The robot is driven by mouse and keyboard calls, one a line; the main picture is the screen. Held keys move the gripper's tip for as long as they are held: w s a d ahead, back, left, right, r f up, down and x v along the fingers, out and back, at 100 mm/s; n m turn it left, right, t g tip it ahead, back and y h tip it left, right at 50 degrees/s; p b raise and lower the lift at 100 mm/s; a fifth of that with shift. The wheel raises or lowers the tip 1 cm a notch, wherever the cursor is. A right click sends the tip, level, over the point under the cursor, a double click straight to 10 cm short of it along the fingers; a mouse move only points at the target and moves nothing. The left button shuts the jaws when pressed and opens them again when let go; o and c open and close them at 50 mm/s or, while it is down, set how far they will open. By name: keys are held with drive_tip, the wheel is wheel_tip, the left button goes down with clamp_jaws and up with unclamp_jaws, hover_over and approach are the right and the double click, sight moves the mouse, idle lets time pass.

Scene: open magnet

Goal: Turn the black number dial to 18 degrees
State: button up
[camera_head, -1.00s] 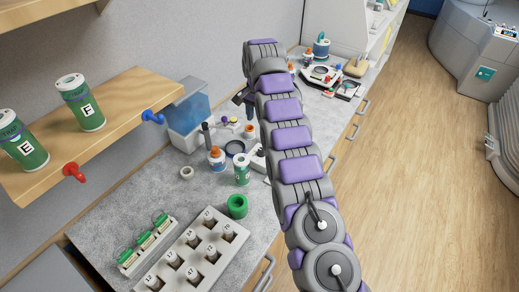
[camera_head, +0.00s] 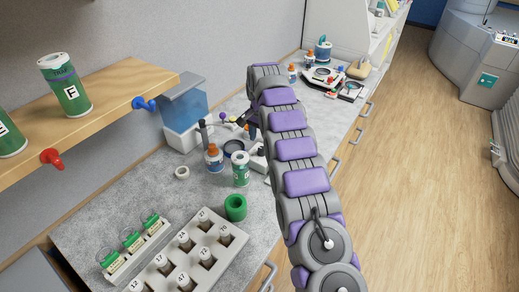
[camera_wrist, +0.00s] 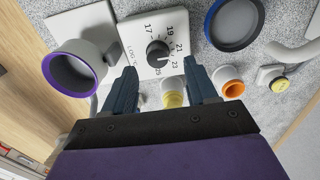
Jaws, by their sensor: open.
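The black number dial (camera_wrist: 158,53) is a round knob on a white panel (camera_wrist: 133,38) in the wrist view. Printed numbers around it include 17, 19, 21, 23 and 25. A small light mark shows on the knob, but I cannot tell which number it points to. My gripper (camera_wrist: 160,66) is open, with one dark finger to the left and one to the right below the dial. The knob appears just beyond the gap between the fingertips, and no contact is visible. In the head view my arm hides the dial and most of the gripper.
An orange-rimmed bottle (camera_wrist: 229,84) and a yellow-topped item (camera_wrist: 172,98) sit close to the fingers. A wooden shelf (camera_head: 110,92) overhangs the counter's left.

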sight(261, 148)
drive_tip(key=f, duration=0.2)
drive_tip(key=d+f, duration=0.1)
drive_tip(key=shift+f+b, duration=0.35)
drive_tip(key=shift+b, duration=0.05)
drive_tip(key=shift+a+f, duration=0.15)
drive_tip(key=shift+f, duration=0.3)
drive_tip(key=shift+a+f, duration=0.1)
drive_tip(key=shift+a, duration=0.35)
drive_tip(key=shift+d, duration=0.5)
drive_tip(key=c, duration=0.5)
drive_tip(key=shift+a, duration=0.25)
drive_tip(key=c, duration=0.6)
drive_tip(key=shift+o, duration=0.2)
